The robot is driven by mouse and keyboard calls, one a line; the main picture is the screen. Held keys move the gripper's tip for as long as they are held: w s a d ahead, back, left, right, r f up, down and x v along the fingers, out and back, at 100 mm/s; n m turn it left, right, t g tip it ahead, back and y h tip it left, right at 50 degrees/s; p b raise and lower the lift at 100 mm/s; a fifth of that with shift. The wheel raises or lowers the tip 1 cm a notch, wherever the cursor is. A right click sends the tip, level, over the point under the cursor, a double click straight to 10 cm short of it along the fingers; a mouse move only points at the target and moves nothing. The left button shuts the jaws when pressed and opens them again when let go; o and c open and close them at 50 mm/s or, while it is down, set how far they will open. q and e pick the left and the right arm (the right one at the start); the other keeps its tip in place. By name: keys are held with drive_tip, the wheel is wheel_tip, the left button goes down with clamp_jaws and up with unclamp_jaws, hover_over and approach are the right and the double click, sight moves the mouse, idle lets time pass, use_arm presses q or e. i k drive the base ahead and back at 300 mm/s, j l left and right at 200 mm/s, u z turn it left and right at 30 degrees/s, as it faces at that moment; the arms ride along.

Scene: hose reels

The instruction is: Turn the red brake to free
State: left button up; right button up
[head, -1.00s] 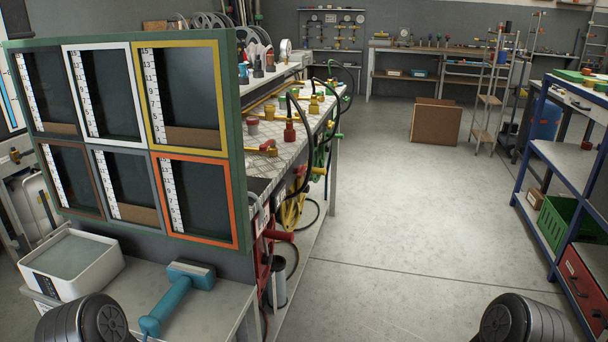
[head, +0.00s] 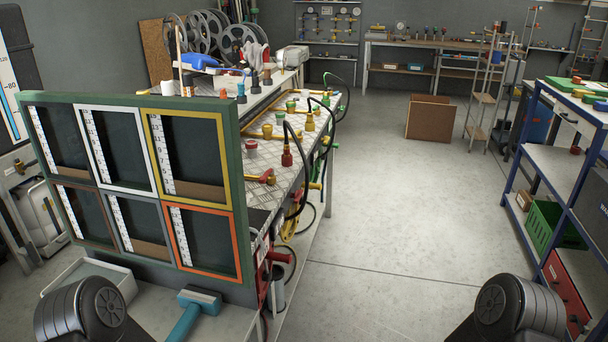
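I cannot make out for certain which part is the red brake. Large grey reels (head: 240,42) stand at the back left, partly hidden by things on the bench in front of them. Red parts show on the long workbench (head: 330,137): a red-handled valve (head: 264,178) near its front end and a red fitting (head: 287,156) with a black hose. A red lever-like part (head: 277,257) shows below the bench's near end. Neither of my grippers is in view; only dark rounded parts of my arms show at the bottom left and bottom right.
A green panel with coloured frames (head: 238,190) blocks the lower left. A cardboard box (head: 428,118) stands on the floor ahead. A blue shelf rack (head: 560,170) is at right. The middle floor (head: 400,220) is clear.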

sight(296, 196)
drive_tip(key=i+l+z, duration=0.6)
drive_tip(key=i, duration=0.2)
drive_tip(key=i+l+z, duration=0.2)
drive_tip(key=i+z, duration=0.45)
drive_tip(key=i, duration=0.25)
drive_tip(key=i+l+u, duration=0.15)
drive_tip(key=i+u, duration=0.2)
drive_tip(key=i, duration=0.2)
drive_tip(key=i+l+u, duration=0.35)
drive_tip(key=i, duration=0.15)
drive_tip(key=i+l+u, duration=0.15)
drive_tip(key=u, duration=0.25)
drive_tip(key=i+l+u, duration=0.2)
drive_tip(key=u, duration=0.25)
drive_tip(key=i+l+u, duration=0.2)
drive_tip(key=u, duration=0.2)
drive_tip(key=i+l+u, duration=0.1)
drive_tip(key=l+u, duration=0.35)
drive_tip(key=i+l+u, duration=0.1)
drive_tip(key=u, duration=0.3)
drive_tip(key=l+u, duration=0.35)
drive_tip(key=l, duration=0.2)
